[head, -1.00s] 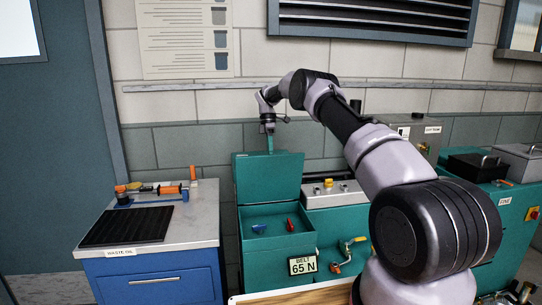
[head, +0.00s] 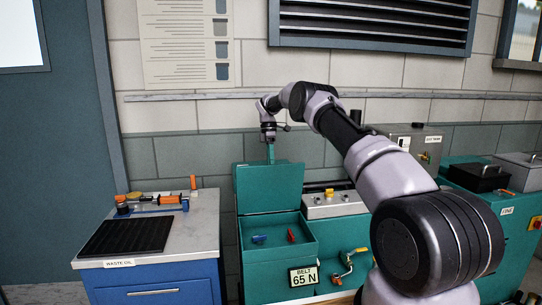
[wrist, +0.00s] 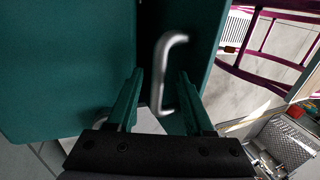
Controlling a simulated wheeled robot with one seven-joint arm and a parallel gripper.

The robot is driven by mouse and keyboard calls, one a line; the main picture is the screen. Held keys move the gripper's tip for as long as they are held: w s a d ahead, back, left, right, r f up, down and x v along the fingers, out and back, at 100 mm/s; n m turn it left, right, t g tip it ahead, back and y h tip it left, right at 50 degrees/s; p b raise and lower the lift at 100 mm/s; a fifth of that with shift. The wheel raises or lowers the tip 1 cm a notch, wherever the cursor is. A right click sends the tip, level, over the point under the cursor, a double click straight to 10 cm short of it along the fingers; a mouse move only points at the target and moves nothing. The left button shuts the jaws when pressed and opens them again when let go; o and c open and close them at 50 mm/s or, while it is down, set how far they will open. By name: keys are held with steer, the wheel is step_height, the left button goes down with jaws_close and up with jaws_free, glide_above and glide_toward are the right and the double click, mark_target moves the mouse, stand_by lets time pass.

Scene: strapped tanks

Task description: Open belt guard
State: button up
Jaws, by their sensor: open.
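The belt guard is a teal box whose lid (head: 270,188) stands raised and roughly upright at the back. The open box (head: 277,265) below shows a blue lever (head: 259,239) and a red lever (head: 291,236) inside. My gripper (head: 270,153) is at the lid's top edge, pointing down. In the wrist view a silver bar handle (wrist: 163,70) on a teal panel lies between my two teal fingers (wrist: 160,85). The fingers are open, with a gap on each side of the handle. Whether either finger touches it I cannot tell.
A "BELT 65 N" sign (head: 304,276) is on the box front. A blue cabinet (head: 150,285) with a black grate (head: 128,236) stands left. Grey and black bins (head: 518,168) are at right.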

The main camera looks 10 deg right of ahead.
step_height(320, 180, up, 9)
stand_by(0.3)
steer(key=s+d+r+m+t, duration=0.2)
steer(key=s+r+m, duration=0.2)
steer(key=s+r, duration=0.6)
steer(key=s+d+r+m+t, duration=0.2)
steer(key=s+r+m, duration=0.45)
steer(key=r, duration=0.65)
steer(key=s+d+r+m+t+y, duration=0.1)
steer(key=s+m+t, duration=0.35)
steer(key=s, duration=1.25)
steer(key=s+f+m+t, duration=0.1)
steer(key=s+f+m, duration=0.2)
steer(key=s, duration=0.3)
steer(key=s+f+m+t+y, duration=0.1)
steer(key=s+f+m, duration=0.3)
steer(key=s, duration=0.3)
steer(key=shift+s+d, duration=0.15)
steer(key=shift+s, duration=0.15)
